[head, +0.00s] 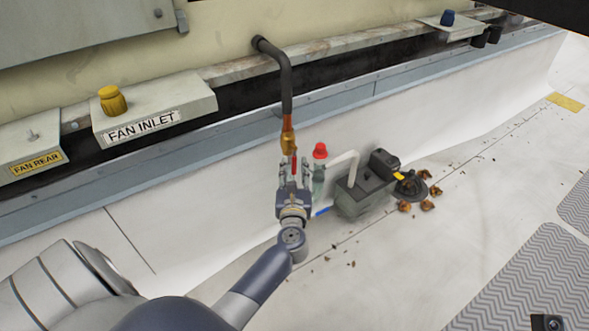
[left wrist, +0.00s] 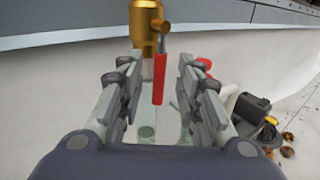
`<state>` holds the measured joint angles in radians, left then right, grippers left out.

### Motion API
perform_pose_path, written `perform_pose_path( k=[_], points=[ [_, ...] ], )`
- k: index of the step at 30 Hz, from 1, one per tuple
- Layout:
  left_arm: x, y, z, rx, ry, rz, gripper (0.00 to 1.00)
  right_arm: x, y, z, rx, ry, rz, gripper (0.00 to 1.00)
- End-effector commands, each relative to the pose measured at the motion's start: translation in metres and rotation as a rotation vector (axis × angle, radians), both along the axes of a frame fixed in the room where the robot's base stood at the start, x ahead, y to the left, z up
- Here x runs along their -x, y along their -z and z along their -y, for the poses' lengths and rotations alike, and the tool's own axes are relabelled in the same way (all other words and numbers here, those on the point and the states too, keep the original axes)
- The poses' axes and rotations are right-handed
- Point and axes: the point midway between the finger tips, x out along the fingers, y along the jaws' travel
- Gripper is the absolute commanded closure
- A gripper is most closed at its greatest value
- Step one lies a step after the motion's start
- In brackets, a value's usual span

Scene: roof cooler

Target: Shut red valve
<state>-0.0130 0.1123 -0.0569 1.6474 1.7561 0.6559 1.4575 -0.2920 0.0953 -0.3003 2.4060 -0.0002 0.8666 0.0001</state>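The red valve handle (head: 294,161) hangs down from a brass valve (head: 288,138) at the lower end of a dark pipe (head: 286,85). In the left wrist view the red handle (left wrist: 159,78) points straight down, below the brass body (left wrist: 146,24). My left gripper (head: 294,172) is just below the valve with its fingers pointing up toward it. In the left wrist view its two fingers (left wrist: 160,88) are spread, with the handle appearing between them. I cannot tell whether either finger touches it. My right gripper is not in view.
A clear bottle with a red cap (head: 320,151) stands right beside the gripper. A grey pump-like box (head: 362,193) with a white pipe is further right, near brown leaves (head: 427,205). A FAN INLET box (head: 150,108) with a yellow knob is at left. Floor at right is mostly clear.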

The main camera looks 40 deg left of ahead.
Motion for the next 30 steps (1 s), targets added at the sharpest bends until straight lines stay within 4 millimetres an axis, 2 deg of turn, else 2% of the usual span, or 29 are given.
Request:
perform_pose_path(
  k=[4,13,14,18,30],
  points=[
    [-0.01,0.0003,-0.0069,-0.001,0.0,0.0,0.68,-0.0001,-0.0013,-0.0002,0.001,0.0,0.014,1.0],
    [-0.012,0.0002,-0.0084,-0.001,0.0,-0.002,0.68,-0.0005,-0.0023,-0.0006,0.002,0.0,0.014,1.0],
    [-0.012,0.0002,-0.0084,-0.001,0.0,-0.002,0.7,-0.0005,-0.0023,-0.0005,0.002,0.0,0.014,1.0],
    [-0.0119,0.0002,-0.0083,-0.001,0.0,-0.002,1.0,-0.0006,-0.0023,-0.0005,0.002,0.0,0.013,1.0],
    [-0.0114,-0.0006,-0.0081,-0.004,0.0,-0.007,1.0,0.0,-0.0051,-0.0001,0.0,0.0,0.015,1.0]
  ],
)
